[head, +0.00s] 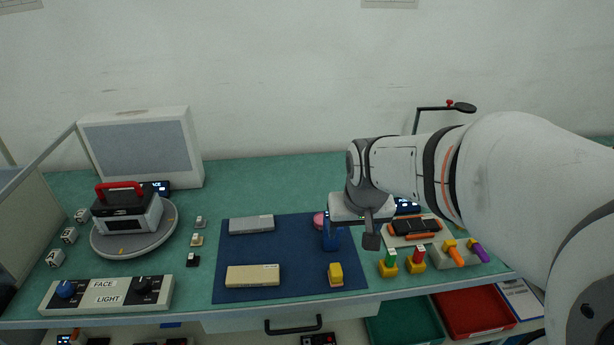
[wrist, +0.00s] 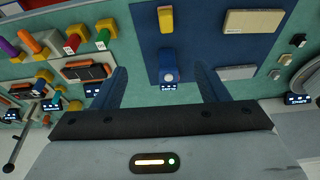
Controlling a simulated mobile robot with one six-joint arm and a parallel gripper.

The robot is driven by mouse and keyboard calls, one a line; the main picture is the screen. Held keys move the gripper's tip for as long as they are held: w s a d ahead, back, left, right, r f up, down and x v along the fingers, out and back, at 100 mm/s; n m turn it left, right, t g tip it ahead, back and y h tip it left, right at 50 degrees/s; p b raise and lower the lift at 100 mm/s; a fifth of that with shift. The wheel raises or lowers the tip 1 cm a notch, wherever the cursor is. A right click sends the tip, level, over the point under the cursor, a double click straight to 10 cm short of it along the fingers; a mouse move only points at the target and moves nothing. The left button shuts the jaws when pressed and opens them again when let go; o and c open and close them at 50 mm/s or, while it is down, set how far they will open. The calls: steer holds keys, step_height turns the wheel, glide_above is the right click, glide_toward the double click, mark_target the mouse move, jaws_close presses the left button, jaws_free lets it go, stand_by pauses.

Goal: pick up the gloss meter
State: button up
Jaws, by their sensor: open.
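A small blue device with a pale round spot (wrist: 168,77) and a lit display beside it lies on the blue mat in the wrist view. It seems to be the gloss meter, though no label is readable. My gripper (wrist: 161,88) is open, with its two dark blue fingers on either side of the device in the picture. I cannot tell how high above it they are, and I see no contact. In the head view my gripper (head: 352,240) is over the right part of the mat and hides much of what is there.
On the blue mat (head: 290,252) are two pale bars (head: 253,275) and a yellow block (head: 336,270). A pink round thing (head: 320,219) is close by my gripper. To the right are an orange-black device (head: 414,227) and coloured plugs. A red-handled box (head: 127,214) stands on a turntable at left.

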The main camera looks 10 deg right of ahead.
steer(key=shift+t, duration=0.4)
steer(key=w+f, duration=0.2)
steer(key=w, duration=0.3)
steer(key=w+f, duration=0.3)
steer(key=w, duration=0.2)
steer(key=w+f, duration=0.2)
steer(key=w, duration=0.3)
steer(key=shift+a+f+b, duration=0.2)
steer(key=shift+a+b, duration=0.05)
steer(key=shift+b, duration=0.15)
steer(key=shift+p+x, duration=0.5)
steer(key=shift+x, duration=3.35)
steer(key=shift+s+d, duration=0.1)
steer(key=shift+c, duration=0.5)
steer(key=c, duration=1.1)
